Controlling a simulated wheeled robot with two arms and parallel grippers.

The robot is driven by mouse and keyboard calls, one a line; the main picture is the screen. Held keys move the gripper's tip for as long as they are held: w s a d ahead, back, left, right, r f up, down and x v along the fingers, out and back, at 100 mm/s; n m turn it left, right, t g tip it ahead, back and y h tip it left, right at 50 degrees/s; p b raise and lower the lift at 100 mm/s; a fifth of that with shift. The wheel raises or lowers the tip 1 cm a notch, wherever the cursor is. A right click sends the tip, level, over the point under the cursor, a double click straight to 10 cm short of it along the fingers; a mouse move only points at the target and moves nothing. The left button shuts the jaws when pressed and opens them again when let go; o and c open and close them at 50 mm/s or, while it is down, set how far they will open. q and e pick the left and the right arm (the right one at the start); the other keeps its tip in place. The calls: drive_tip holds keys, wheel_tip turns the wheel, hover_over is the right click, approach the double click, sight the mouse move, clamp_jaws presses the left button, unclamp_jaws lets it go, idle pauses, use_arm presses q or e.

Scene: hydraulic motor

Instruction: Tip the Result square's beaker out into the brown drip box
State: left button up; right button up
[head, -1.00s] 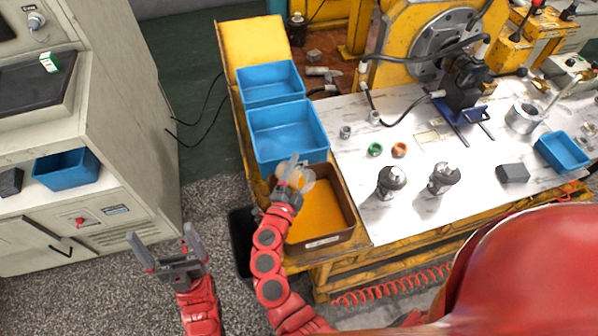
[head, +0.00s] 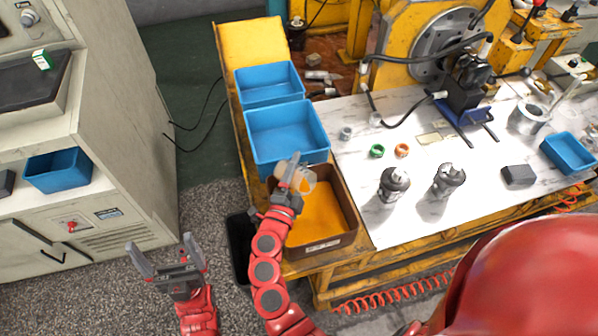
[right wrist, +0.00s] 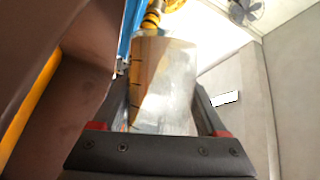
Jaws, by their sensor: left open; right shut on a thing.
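My right gripper (head: 292,190) is shut on a clear beaker (head: 306,181) over the back left part of the brown drip box (head: 322,243). The beaker looks tilted, with an amber tint showing through it. In the right wrist view the beaker (right wrist: 165,85) sits between both fingers, with dark graduation marks on its side. I cannot tell how much liquid it holds. The drip box has an orange-yellow bottom. My left gripper (head: 168,258) is open and empty, over the floor left of the box.
Two blue bins (head: 287,137) stand just behind the drip box. The white tabletop (head: 400,225) to its right carries two dark-and-silver parts (head: 395,185), a green ring (head: 377,150) and an orange ring (head: 401,150). A grey cabinet (head: 110,150) stands at the left.

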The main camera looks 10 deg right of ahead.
drive_tip(key=shift+s+d+r+m+t+h+b, duration=0.25)
drive_tip(key=shift+m+b, duration=0.45)
drive_tip(key=shift+b, duration=0.7)
drive_tip(key=shift+s+a+r+m+h+b, duration=0.1)
drive_tip(key=shift+r+m+h+b, duration=0.2)
drive_tip(key=shift+m+b, duration=0.75)
drive_tip(key=shift+s+d+r+m+t+h+b, duration=0.2)
drive_tip(key=shift+m+h+b, duration=0.15)
drive_tip(key=shift+b, duration=1.4)
drive_tip(key=shift+r+b, duration=0.15)
drive_tip(key=shift+b, duration=0.2)
drive_tip(key=shift+r+m, duration=0.1)
drive_tip(key=shift+m, duration=0.2)
idle(0.6)
drive_tip(key=n+p, duration=0.1)
drive_tip(key=p, duration=0.2)
drive_tip(key=shift+w+n+y, duration=0.1)
drive_tip(key=shift+n+y, duration=0.2)
drive_tip(key=shift+a+p, duration=0.1)
drive_tip(key=shift+p, duration=0.35)
drive_tip(key=shift+f+n, duration=0.3)
drive_tip(key=shift+f, duration=0.2)
drive_tip(key=shift+w, duration=0.1)
